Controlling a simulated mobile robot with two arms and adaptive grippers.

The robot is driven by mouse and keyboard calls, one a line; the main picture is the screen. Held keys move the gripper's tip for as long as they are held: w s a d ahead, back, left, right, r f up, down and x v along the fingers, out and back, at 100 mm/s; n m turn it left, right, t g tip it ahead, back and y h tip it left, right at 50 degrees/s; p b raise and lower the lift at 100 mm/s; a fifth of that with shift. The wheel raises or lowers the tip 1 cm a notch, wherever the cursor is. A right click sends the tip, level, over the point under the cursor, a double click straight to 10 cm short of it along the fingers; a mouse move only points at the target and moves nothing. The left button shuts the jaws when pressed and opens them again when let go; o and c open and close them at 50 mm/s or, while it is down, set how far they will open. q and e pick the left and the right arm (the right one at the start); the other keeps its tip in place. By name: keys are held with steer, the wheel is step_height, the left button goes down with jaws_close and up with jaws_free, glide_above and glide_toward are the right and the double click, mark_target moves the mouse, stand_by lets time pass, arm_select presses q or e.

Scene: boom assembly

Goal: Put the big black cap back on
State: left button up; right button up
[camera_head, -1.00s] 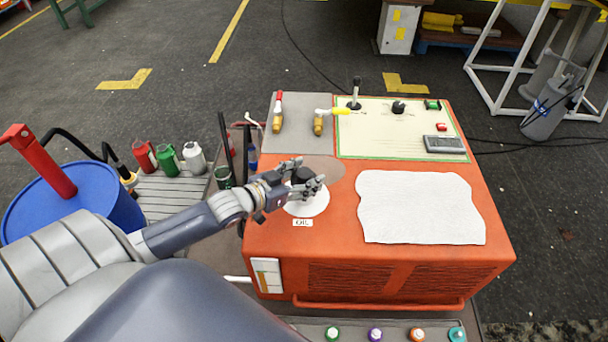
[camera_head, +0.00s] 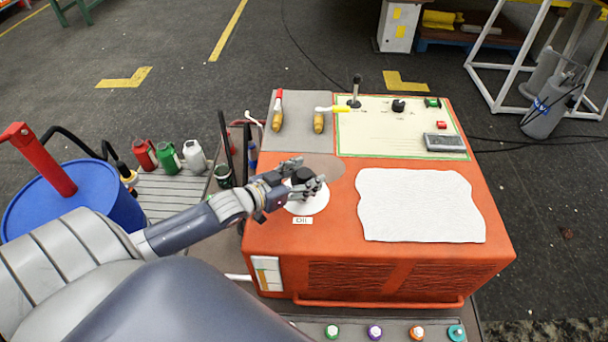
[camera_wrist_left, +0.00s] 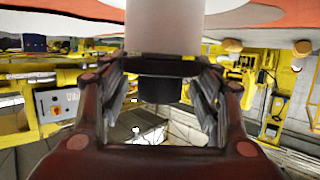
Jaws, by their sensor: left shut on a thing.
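The big black cap (camera_head: 303,176) is over the white disc (camera_head: 309,204) by the OIL label (camera_head: 302,221) on the orange machine. My left gripper (camera_head: 306,175) is shut on the cap, with fingers on both sides of it. In the left wrist view the black cap (camera_wrist_left: 160,91) shows between the fingers, at the end of a white cylinder (camera_wrist_left: 165,27). Whether the cap is seated on the cylinder or only touching it, I cannot tell. My right gripper is not in view.
A blue drum (camera_head: 115,205) and red, green and white cans stand at the left.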

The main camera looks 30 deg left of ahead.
mark_target(298, 179)
arm_select(q)
steer(key=shift+f, duration=0.15)
steer(key=o, duration=0.8)
steer(key=shift+o, duration=0.2)
steer(key=shift+s+a+r+p, duration=0.15)
steer(key=shift+s+r+p, duration=0.1)
steer(key=shift+s+p, duration=0.3)
steer(key=p+v, duration=0.2)
steer(key=shift+s+a+r, duration=0.1)
steer(key=shift+s, duration=0.15)
steer(key=p+v, duration=0.5)
steer(key=v, duration=0.2)
steer(key=shift+s+p, duration=0.15)
steer(key=shift+p, duration=0.15)
